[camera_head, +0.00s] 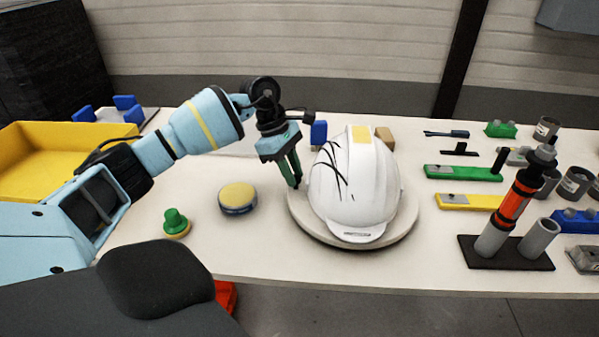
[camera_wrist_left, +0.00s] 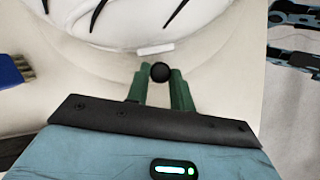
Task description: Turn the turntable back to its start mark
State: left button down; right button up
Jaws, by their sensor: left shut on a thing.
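The turntable (camera_head: 408,225) is a round pale disc on the table, and it also shows in the left wrist view (camera_wrist_left: 75,60). A white helmet shell (camera_head: 340,195) with black curved lines and a yellow patch sits on it. My left gripper (camera_head: 294,183) points down at the disc's left edge. In the left wrist view its green fingers (camera_wrist_left: 160,85) are shut on a black round knob (camera_wrist_left: 160,72) at the rim. A small white bar (camera_wrist_left: 155,50) lies just beyond the knob. I cannot make out a start mark. My right gripper is out of view.
A yellow-topped round tin (camera_head: 238,197) and a green knob-shaped piece (camera_head: 175,222) stand left of the turntable. A yellow bin (camera_head: 60,140) is farther left. Right are green (camera_head: 462,173) and yellow (camera_head: 468,201) strips and a black stand (camera_head: 505,258) holding an orange-black tool (camera_head: 513,205).

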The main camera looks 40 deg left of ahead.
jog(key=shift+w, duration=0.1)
pick_arm(q)
jog(key=c, duration=1.6)
grip_release()
jog(key=shift+o, duration=0.5)
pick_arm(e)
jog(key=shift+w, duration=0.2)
pick_arm(q)
jog(key=shift+r, duration=0.1)
jog(key=v, duration=0.7)
jog(key=shift+a+r, duration=0.2)
jog(key=shift+r, duration=0.05)
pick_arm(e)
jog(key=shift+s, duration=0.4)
pick_arm(q)
jog(key=shift+s, duration=0.1)
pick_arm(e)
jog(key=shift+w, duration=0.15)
